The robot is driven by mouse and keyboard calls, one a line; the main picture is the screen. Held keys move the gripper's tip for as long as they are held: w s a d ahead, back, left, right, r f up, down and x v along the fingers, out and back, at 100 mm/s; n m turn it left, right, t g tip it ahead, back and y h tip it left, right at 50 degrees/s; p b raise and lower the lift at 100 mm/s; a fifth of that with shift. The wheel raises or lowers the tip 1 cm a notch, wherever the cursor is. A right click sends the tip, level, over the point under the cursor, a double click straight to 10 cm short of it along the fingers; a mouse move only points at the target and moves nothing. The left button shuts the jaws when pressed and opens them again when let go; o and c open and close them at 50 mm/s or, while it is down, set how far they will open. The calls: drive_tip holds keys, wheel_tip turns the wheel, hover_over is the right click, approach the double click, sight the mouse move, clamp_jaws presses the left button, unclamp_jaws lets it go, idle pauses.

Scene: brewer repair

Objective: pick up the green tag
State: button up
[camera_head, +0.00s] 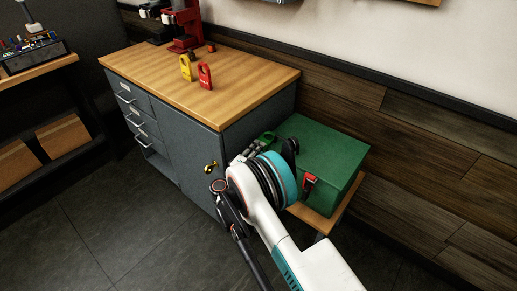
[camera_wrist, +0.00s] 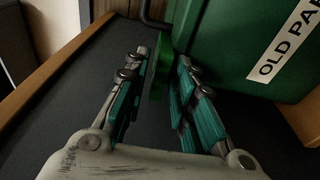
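The green tag (camera_wrist: 158,68) shows nearly edge-on in the wrist view, bright green and thin, beside the dark green box. My gripper (camera_wrist: 163,62) is open, with one teal-padded finger on each side of the tag. Gaps show between the tag and both fingers. In the head view, my gripper (camera_head: 252,150) is at the left side of the green box, and the green tag (camera_head: 266,137) shows at its fingers. The tag's lower part is hard to make out.
The green box (camera_head: 325,150) has a red latch and stands on a low wooden stand (camera_head: 318,220). Its label (camera_wrist: 292,42) begins "OLD PA". A grey cabinet (camera_head: 185,155) is close on the left. A yellow tag (camera_head: 186,69) and a red tag (camera_head: 205,76) stand on its wooden top.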

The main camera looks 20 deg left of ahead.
clamp_jaws()
drive_tip(key=shift+r, duration=0.1)
wheel_tip(320, 180, up, 2)
drive_tip(key=shift+r+p, duration=0.15)
drive_tip(key=shift+p, duration=0.25)
drive_tip(key=s+a+r, duration=0.1)
drive_tip(key=s+r, duration=0.1)
drive_tip(key=s, duration=0.4)
drive_tip(key=s+a+r, duration=0.2)
drive_tip(key=s+r, duration=0.1)
drive_tip(key=s, duration=0.4)
drive_tip(key=shift+s+a, duration=0.25)
drive_tip(key=shift+s, duration=0.05)
